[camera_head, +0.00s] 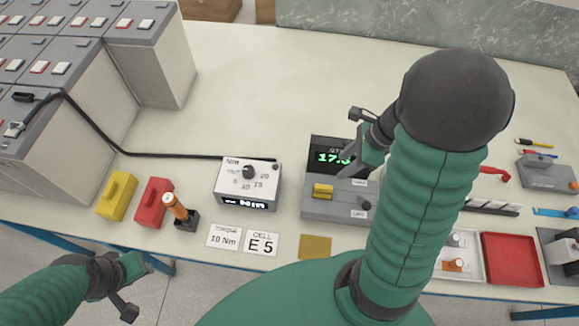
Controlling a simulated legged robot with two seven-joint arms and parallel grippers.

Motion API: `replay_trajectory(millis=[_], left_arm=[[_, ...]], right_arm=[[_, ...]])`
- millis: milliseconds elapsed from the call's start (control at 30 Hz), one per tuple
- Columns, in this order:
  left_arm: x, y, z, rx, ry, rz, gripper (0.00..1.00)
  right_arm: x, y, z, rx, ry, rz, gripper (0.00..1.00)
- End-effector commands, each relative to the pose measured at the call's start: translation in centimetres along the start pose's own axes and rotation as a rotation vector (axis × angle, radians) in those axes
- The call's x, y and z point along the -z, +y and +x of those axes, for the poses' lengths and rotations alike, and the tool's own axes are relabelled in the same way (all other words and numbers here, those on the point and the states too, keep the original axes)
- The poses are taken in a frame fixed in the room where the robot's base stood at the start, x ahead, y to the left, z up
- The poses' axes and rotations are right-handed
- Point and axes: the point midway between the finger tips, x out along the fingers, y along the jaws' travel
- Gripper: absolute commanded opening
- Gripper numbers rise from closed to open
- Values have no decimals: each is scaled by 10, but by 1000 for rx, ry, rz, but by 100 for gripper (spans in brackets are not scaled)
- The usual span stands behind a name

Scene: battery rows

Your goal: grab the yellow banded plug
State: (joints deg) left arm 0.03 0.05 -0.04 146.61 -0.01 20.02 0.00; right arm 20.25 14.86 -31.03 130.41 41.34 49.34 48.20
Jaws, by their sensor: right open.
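A small yellow plug-like piece (322,190) sits on the left of the grey front of a meter unit (330,209) with a green-lit display. I cannot make out a band on it. My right gripper (356,143) is open and empty above the unit's right side, up and to the right of the yellow piece and apart from it. The gripper and forearm cover part of the display. My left gripper (143,287) is open and empty in front of the bench's near edge, at the lower left, far from the yellow piece.
Battery cabinets (150,60) fill the left. A black cable (170,155) runs to the torque box (248,180). Yellow (117,195) and red (154,201) blocks and an orange-handled tool (179,209) stand near the front edge. A red tray (512,259) lies right. The back middle is clear.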

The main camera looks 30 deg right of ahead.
Motion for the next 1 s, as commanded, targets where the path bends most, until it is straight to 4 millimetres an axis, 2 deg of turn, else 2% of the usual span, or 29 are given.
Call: replay_trajectory(millis=[67,300,400,633,833,1000], left_arm=[[-2,0,4,0,-1,1,36],[-5,1,18,0,-1,2,36],[-6,0,23,0,-1,2,36],[-6,0,26,0,-1,1,36],[-7,0,29,0,-1,1,36],[-8,0,29,0,-1,1,36]], right_arm=[[4,-1,12,-1,-3,16,42],[0,-4,80,-8,6,11,42],[-1,-4,103,-7,7,8,42],[-2,-4,128,-4,8,5,42],[1,-10,163,-6,6,7,42],[0,-12,172,-4,6,5,42]])
